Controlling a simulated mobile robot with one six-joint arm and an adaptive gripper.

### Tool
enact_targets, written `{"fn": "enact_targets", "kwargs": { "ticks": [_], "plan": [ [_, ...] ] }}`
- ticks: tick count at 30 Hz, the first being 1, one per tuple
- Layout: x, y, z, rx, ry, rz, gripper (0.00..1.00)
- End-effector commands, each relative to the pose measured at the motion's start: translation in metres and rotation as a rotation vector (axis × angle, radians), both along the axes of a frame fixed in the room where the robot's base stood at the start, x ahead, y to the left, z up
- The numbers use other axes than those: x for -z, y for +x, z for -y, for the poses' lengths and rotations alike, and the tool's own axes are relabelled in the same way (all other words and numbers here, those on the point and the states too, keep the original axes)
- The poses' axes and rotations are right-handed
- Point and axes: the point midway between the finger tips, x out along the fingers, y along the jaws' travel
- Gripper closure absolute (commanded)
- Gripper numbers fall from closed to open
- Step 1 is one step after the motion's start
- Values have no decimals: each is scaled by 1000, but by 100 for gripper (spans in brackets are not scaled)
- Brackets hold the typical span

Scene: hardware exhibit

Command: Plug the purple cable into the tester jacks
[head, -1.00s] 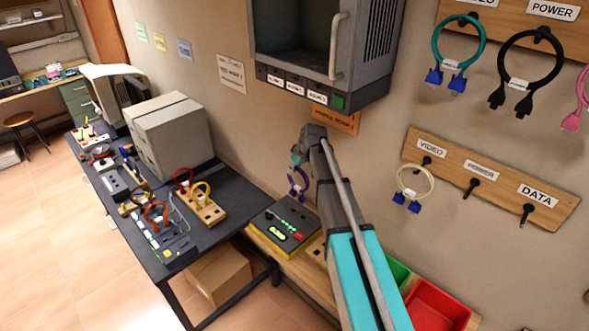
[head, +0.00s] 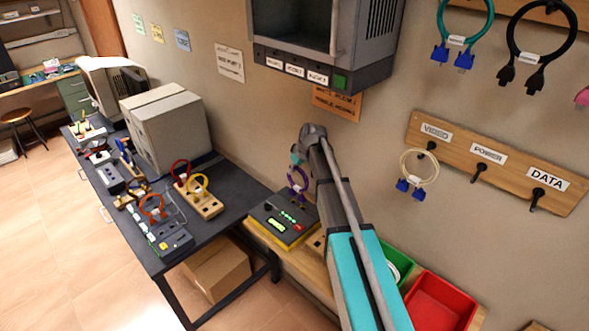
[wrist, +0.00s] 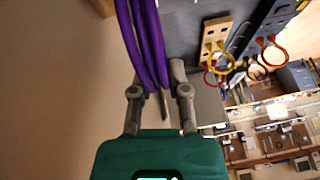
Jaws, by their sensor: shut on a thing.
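The purple cable (head: 298,181) hangs as a loop beneath my gripper, above the back edge of the tester. In the wrist view the purple cable (wrist: 148,42) passes between the fingers of my gripper (wrist: 160,98), which is shut on it. Its plug ends are not clear in either view. The tester (head: 283,219) is a dark box with a yellow base, green lights and a red button, on the wooden bench below. I cannot make out its jacks, or whether the cable touches it. In the head view my arm hides part of the gripper.
A dark table (head: 233,210) with wooden cable stands and a beige box (head: 168,128) lies left of the tester. A grey cabinet (head: 325,45) hangs above on the wall. Green (head: 368,247) and red (head: 440,300) bins stand to the right, below a cable rack (head: 495,165).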

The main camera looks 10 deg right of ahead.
Motion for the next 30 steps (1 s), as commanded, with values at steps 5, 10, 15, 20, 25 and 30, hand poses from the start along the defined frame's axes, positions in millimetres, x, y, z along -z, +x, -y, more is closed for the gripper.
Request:
{"fn": "enact_targets", "kwargs": {
  "ticks": [5, 10, 15, 20, 25, 30],
  "plan": [
    [10, 0, 0, 0, 0, 0, 100],
    [13, 0, -1, -1, 0, 0, 100],
    [13, 0, -1, -1, 0, 0, 100],
    [12, 0, -1, -1, 1, 0, 100],
    [12, 0, -1, -4, -2, 0, 100],
    [12, 0, -2, -35, -29, 13, 100]
  ]
}}
